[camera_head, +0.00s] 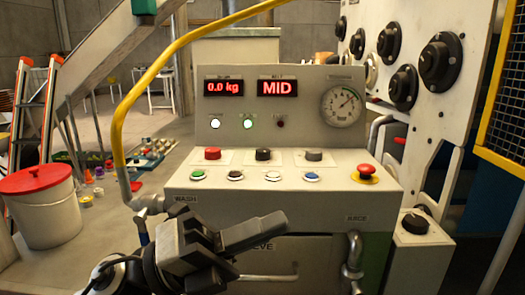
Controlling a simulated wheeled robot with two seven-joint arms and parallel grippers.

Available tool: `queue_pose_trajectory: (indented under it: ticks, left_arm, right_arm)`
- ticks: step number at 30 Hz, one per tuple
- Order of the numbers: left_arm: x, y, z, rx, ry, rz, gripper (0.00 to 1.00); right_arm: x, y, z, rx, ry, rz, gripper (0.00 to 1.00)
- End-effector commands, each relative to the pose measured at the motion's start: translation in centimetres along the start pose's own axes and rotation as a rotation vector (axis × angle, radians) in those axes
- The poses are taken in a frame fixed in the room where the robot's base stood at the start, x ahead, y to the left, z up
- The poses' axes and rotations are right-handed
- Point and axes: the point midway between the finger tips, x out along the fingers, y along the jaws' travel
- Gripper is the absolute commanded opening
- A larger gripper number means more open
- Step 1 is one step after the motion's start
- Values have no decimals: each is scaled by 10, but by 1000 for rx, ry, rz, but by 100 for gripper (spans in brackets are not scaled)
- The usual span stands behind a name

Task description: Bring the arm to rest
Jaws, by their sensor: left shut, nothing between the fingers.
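My left gripper (279,222) is in front of the lower face of the grey control console (385,187). It points to the right, its fingers are together, and nothing is between them. It covers part of the console's front and some lettering there. My left arm comes in from the bottom left. My right gripper is not in view.
The console carries several coloured buttons, a red mushroom button (366,171), a gauge (341,105) and red displays reading "0.0 kg" and "MID". A yellow hose (119,122) rises at its left. A red-lidded bucket (47,214) stands left. A knobbed panel (425,35) is at right.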

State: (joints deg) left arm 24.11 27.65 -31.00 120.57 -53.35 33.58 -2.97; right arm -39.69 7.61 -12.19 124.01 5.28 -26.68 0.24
Motion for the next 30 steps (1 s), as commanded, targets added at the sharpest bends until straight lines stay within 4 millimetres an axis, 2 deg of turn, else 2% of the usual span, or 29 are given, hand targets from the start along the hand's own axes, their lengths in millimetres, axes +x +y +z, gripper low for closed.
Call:
queue_pose_trajectory:
  ticks: [1,4,7,8,11,12,15,18,21,24,30]
  left_arm:
    - [-13,11,9,-174,-160,-48,0]
    - [-52,44,27,-496,-482,-109,0]
    - [-107,94,25,-818,-809,-129,0]
    - [-123,109,20,-904,-898,-127,0]
    - [-174,156,-13,-1164,-1167,-108,0]
    - [-193,172,-31,-1258,-1265,-96,0]
    - [-230,202,-79,-1463,-1474,-62,0]
    - [-256,219,-124,-1619,-1630,-30,0]
    - [-270,227,-155,-1720,-1728,-6,0]
    - [-277,230,-171,-1770,-1776,6,0]
    - [-278,230,-175,-1784,-1788,10,0]
  right_arm:
    - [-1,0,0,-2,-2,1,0]
    - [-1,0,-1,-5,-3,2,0]
    - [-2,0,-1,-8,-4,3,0]
    - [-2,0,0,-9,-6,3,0]
    - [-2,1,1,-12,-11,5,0]
    - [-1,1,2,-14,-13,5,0]
    - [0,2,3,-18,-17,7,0]
    - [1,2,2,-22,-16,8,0]
    - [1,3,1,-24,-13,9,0]
    - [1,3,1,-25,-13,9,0]
    - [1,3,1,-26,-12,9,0]
